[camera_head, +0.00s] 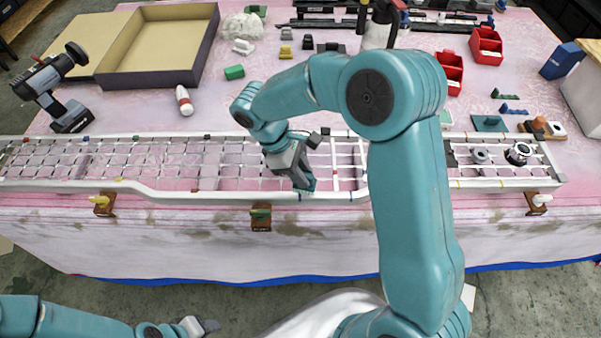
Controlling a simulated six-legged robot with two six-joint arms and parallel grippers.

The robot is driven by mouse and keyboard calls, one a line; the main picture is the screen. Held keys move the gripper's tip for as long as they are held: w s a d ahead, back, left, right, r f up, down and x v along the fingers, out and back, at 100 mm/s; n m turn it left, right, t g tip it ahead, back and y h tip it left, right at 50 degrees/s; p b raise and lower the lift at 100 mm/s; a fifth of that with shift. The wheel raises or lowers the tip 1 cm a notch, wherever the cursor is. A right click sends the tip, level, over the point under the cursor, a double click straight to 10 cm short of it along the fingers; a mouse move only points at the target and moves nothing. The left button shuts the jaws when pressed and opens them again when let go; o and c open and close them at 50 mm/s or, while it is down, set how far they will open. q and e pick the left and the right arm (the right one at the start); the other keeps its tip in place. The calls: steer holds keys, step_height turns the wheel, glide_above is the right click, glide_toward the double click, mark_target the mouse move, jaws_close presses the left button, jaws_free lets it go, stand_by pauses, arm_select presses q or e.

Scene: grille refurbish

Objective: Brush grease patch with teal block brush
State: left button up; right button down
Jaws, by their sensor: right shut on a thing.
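A long white grille (160,196) lies along the front of the table. My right gripper (302,178) points down at the grille's front rail, left of my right forearm. It is shut on the teal block brush (306,188), which shows as a small teal piece below the fingers. The brush is at the front rail; I cannot tell whether it touches it. I cannot make out the grease patch, which may be hidden behind the brush and gripper. My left gripper (203,326) is low at the bottom edge, away from the table, and its jaws are unclear.
Wooden clamps (261,218) stand along the table's front edge. A cordless drill (50,90), an open cardboard box (155,50) and a white bottle (184,100) are at the back left. Red bins (487,46) and a teal pad (489,123) are on the right.

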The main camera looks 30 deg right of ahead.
steer(key=shift+s+d+r+p, duration=0.1)
steer(key=shift+s+r+p, duration=0.25)
steer(key=shift+r, duration=0.3)
steer(key=shift+w+r+p, duration=0.25)
steer(key=shift+r+p, duration=0.7)
steer(key=shift+r, duration=0.15)
steer(key=shift+s+r+p, duration=0.15)
steer(key=shift+r+p, duration=0.45)
steer(key=shift+r, duration=0.25)
steer(key=shift+r+p, duration=0.3)
steer(key=shift+r, duration=0.15)
steer(key=shift+f, duration=0.1)
